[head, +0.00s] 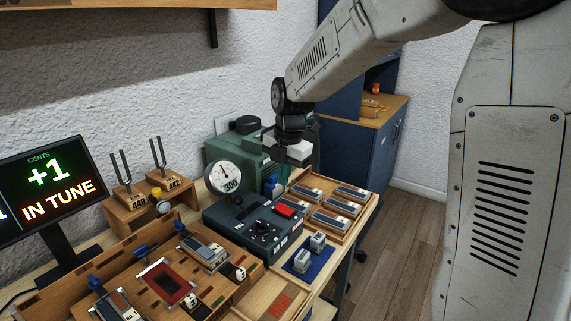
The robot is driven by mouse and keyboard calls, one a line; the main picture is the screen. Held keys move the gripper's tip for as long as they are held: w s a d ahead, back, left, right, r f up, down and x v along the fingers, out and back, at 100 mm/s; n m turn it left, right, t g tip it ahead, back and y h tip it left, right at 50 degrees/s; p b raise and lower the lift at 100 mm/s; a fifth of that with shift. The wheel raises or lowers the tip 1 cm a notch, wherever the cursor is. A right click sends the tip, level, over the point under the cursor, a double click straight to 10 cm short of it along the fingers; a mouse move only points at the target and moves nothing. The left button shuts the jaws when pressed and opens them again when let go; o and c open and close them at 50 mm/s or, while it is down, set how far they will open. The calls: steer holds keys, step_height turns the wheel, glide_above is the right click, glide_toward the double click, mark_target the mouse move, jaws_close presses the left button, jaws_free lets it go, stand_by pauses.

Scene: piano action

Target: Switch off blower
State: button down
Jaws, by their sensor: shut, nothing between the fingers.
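A dark teal box (245,232), which looks like the blower's control unit, stands on the bench. It carries a round white gauge (225,178) marked 300, a black knob (262,229) and a red switch (286,211). I cannot tell the switch's position. A green machine (226,148) stands behind it, possibly the blower itself. My gripper (292,160) is shut and empty, raised in front of the green machine's right side, above and behind the red switch. Its fingertips are small and partly unclear. A blue part (272,186) shows below it.
A wooden tray (318,181) with several grey-topped blocks lies right of the box. A blue mat (304,262) with two small blocks is in front. Tuning forks (122,168) and a display (45,190) reading +1 IN TUNE stand left. Floor is clear at right.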

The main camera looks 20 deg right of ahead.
mark_target(281, 207)
steer(key=f, duration=0.7)
steer(key=shift+w+a+f, duration=0.3)
steer(key=shift+w+f, duration=0.05)
steer(key=shift+f, duration=0.05)
steer(key=shift+d, duration=0.15)
